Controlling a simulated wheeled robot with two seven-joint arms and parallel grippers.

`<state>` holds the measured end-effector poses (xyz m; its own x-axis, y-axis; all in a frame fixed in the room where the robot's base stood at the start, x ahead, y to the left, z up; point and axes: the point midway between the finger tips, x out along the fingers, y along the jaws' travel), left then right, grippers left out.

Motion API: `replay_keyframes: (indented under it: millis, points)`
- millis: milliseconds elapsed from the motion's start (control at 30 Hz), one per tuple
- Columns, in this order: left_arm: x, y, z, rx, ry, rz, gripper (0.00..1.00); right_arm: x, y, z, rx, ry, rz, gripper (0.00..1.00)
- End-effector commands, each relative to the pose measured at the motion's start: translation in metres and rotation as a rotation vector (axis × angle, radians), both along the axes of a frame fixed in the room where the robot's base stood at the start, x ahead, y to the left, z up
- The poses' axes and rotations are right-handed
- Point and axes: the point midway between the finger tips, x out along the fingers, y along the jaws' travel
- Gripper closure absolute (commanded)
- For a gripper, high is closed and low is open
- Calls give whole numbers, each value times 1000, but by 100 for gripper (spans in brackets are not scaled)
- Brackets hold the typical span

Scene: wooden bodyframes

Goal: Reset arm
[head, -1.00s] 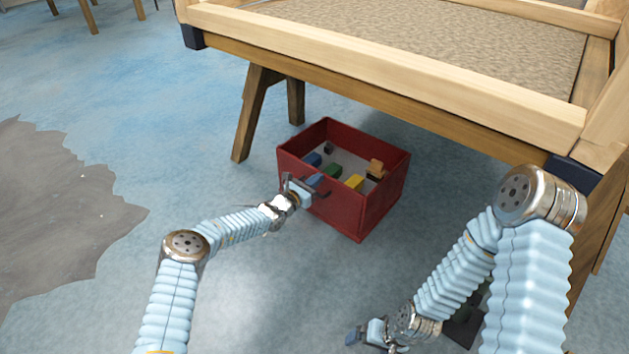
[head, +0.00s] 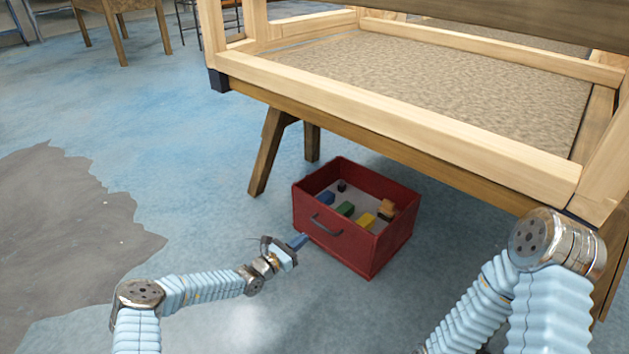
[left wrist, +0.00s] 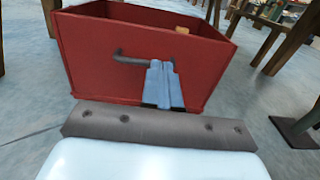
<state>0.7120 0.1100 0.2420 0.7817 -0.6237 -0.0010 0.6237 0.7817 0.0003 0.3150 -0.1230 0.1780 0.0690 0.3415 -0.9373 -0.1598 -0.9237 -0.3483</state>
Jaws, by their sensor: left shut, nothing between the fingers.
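My left gripper (head: 299,242) is shut and empty, just in front of the red box (head: 372,248). In the left wrist view its closed blue fingers (left wrist: 162,84) point at the front wall of the red box (left wrist: 95,60), close to a dark handle (left wrist: 130,59). Whether the fingers touch the box is hard to tell. My right arm comes in at the lower right of the head view; its gripper is not in view.
The red box stands on the blue floor and holds several coloured blocks (head: 345,209). A wooden bodyframe (head: 400,118) on trestle legs (head: 268,152) stands behind and above it. A grey floor patch (head: 60,230) lies left. Open floor (head: 190,200) lies between.

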Motion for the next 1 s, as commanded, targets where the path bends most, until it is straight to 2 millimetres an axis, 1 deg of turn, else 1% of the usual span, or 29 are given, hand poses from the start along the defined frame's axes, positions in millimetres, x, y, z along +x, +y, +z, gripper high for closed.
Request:
replay_keyframes:
  millis: [67,133,167,200,267,300,333,367,400,467,500,567,600,633,700,800,900,1000]
  points:
    - [-5,-7,1,19,-1,-26,100,0,0,2,0,0,0,5]
    - [-18,-25,3,69,0,-91,100,0,0,7,0,0,0,5]
    - [-27,-37,3,105,0,-137,100,0,0,10,0,0,0,5]
    - [-44,-54,3,164,0,-210,100,0,0,14,0,0,1,5]
    - [-79,-81,0,285,-6,-349,100,0,1,23,0,-1,2,5]
    - [-109,-97,-4,385,-14,-459,100,0,1,30,0,-1,2,5]
    - [-134,-106,-8,468,-23,-546,100,-1,1,35,1,-2,2,5]
    - [-159,-111,-12,558,-36,-633,100,-1,2,41,1,-2,2,5]
    - [-195,-113,-17,683,-61,-752,100,-1,2,49,1,-2,3,5]
    - [-246,-103,-22,884,-118,-928,100,-1,3,61,1,-2,5,5]
    - [-277,-89,-22,1021,-170,-1040,100,-1,3,70,1,-2,6,5]
    - [-317,-62,-15,1210,-271,-1188,100,-2,4,82,1,-3,8,5]
    - [-337,-46,-9,1315,-344,-1266,100,-2,4,89,2,-2,8,5]
    - [-349,-34,-2,1383,-400,-1313,100,-2,5,93,2,-2,9,5]
    - [-370,-14,14,1501,-524,-1391,100,-3,5,101,1,-3,10,5]
    - [-389,1,33,1593,-663,-1449,100,-3,6,107,2,-2,11,5]
    - [-397,6,43,1632,-740,-1470,100,-3,6,109,2,-3,12,5]
    - [-398,7,44,1636,-750,-1472,100,-3,6,109,2,-3,12,5]
